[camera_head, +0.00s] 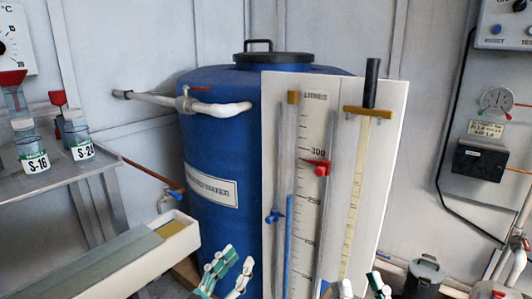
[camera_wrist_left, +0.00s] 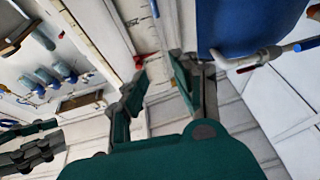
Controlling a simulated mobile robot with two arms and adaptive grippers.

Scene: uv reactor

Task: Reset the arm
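My left gripper (camera_head: 238,258) is at the bottom middle of the head view, in front of the blue tank (camera_head: 215,140). Its two fingers are apart with nothing between them, as the left wrist view (camera_wrist_left: 159,68) also shows. My right gripper (camera_head: 361,282) is at the bottom edge, to the right, below the white gauge board (camera_head: 385,130). Its fingertips are apart and I see nothing held; the rest of it is cut off. Green fingers at the left edge of the left wrist view look like my right gripper (camera_wrist_left: 32,145).
The gauge board has a red pointer (camera_head: 317,167) and a blue one (camera_head: 274,216). A metal shelf (camera_head: 70,175) at left holds beakers S-16 (camera_head: 30,150) and S-24 (camera_head: 79,142). A long white trough (camera_head: 150,262) lies at lower left. A dark-lidded container (camera_head: 425,272) stands at lower right.

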